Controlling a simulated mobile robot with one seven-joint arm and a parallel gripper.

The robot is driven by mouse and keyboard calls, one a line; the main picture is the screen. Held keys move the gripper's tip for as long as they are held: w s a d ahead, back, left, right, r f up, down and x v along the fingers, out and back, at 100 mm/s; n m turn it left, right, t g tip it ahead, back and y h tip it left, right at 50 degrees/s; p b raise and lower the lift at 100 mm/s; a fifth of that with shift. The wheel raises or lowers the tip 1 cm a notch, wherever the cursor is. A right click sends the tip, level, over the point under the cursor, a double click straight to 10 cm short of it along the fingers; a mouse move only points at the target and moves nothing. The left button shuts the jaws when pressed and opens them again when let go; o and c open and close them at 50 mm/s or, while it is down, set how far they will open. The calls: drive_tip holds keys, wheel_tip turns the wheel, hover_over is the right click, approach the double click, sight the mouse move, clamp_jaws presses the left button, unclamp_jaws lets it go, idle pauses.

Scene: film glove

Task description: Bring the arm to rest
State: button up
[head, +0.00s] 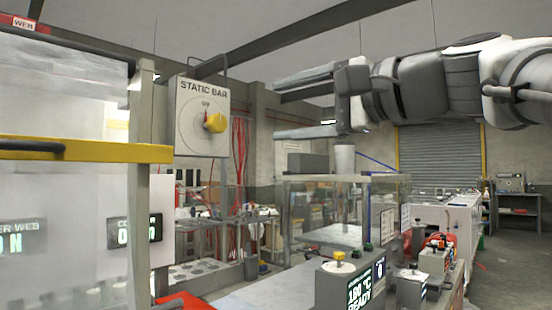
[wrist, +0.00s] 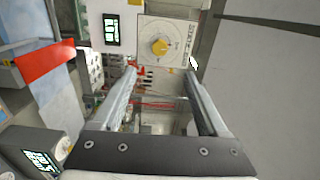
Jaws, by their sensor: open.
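My gripper (head: 305,104) is open and empty in the head view, its two fingers pointing left, one above the other. My arm reaches in from the upper right. In the wrist view my gripper (wrist: 165,88) shows two long parallel fingers with a wide gap between them. The static bar switch box (head: 203,117) with a yellow knob (head: 215,122) is left of the fingertips, apart from them in the picture. In the wrist view the switch box (wrist: 178,40) appears beyond the fingertips.
A machine frame with a yellow bar (head: 85,152) stands at left. A clear-walled enclosure (head: 345,205) and a control box reading 180 °C READY (head: 350,285) stand below my arm. A white machine (head: 445,220) and a grey shutter (head: 440,155) are at right. Open floor shows at lower right.

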wheel_tip(320, 180, down, 18)
drive_tip(key=s+d+n+g+h+p, duration=0.2)
drive_tip(key=s+d+g+h+p, duration=0.15)
drive_tip(key=h, duration=0.25)
drive_tip(key=s+d+f+n+g+h+p, duration=0.1)
drive_tip(key=s+d+f+n+h, duration=0.1)
drive_tip(key=f, duration=0.5)
drive_tip(key=s+d+f+n+g+h+p, duration=0.1)
drive_tip(key=s+d+f+n+h, duration=0.1)
drive_tip(key=f, duration=0.5)
drive_tip(key=s+d+f+n+g+h+p, duration=0.1)
drive_tip(key=s+d+f+n+h, duration=0.1)
drive_tip(key=s+f, duration=0.4)
drive_tip(key=shift+d+f+h+p, duration=0.35)
drive_tip(key=shift+d+f+h, duration=0.3)
drive_tip(key=shift+d, duration=0.4)
drive_tip(key=shift+s+d+f, duration=0.1)
drive_tip(key=shift+s+d, duration=0.05)
drive_tip(key=shift+s, duration=0.05)
drive_tip(key=shift+c, duration=0.3)
drive_tip(key=c, duration=0.4)
drive_tip(key=shift+o, duration=0.2)
drive_tip(key=shift+s, duration=0.15)
